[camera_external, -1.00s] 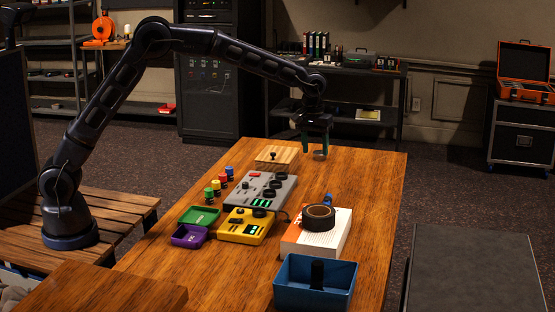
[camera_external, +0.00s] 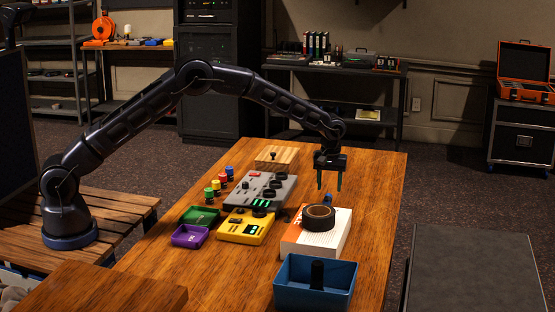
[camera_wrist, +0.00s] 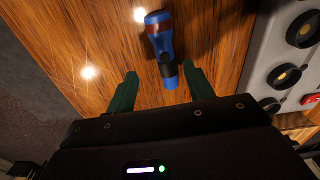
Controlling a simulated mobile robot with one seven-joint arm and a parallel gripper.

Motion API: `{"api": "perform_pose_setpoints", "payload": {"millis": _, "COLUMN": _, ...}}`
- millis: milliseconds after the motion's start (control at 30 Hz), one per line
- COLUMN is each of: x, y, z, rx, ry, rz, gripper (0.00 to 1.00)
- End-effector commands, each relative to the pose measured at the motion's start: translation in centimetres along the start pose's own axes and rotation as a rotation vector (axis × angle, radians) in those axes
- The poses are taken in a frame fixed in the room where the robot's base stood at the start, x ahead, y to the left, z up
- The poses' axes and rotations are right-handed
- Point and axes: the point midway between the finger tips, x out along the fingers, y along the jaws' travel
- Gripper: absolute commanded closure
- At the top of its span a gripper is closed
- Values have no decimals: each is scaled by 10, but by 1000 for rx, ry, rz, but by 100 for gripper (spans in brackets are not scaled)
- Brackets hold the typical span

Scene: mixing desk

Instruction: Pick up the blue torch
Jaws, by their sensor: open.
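The blue torch (camera_wrist: 161,45) lies on the wooden desk in the wrist view, just beyond my fingertips and between their lines. In the external view only a small blue part of the torch (camera_external: 328,200) shows, behind the tape roll and book. My gripper (camera_external: 329,188) is open and empty, pointing down above the desk near the torch. Its two green fingers (camera_wrist: 161,82) stand apart in the wrist view, with the torch's near end around the gap between them.
A white and orange book (camera_external: 335,238) bearing a dark tape roll (camera_external: 318,218) lies close in front of the torch. A grey mixer (camera_external: 262,190) is to the left. A blue bin (camera_external: 290,285) stands at the near end. The desk's right side is clear.

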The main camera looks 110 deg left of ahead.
Motion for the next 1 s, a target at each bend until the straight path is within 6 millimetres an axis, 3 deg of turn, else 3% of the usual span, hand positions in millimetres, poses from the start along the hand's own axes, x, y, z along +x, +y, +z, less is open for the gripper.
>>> {"api": "perform_pose_setpoints", "payload": {"millis": 333, "x": 27, "y": -4, "z": -1, "rx": 0, "ry": 0, "rz": 0, "gripper": 47}}
{"api": "perform_pose_setpoints", "payload": {"millis": 600, "x": 62, "y": -8, "z": -2, "rx": 0, "ry": 0, "rz": 0, "gripper": 47}}
{"api": "perform_pose_setpoints", "payload": {"millis": 867, "x": 67, "y": -8, "z": -2, "rx": 1, "ry": 1, "rz": 1, "gripper": 47}}
{"api": "perform_pose_setpoints", "payload": {"millis": 900, "x": 67, "y": -8, "z": -2, "rx": 1, "ry": 1, "rz": 1, "gripper": 49}}
{"api": "perform_pose_setpoints", "payload": {"millis": 1000, "x": 67, "y": -8, "z": -2, "rx": 1, "ry": 1, "rz": 1, "gripper": 69}}
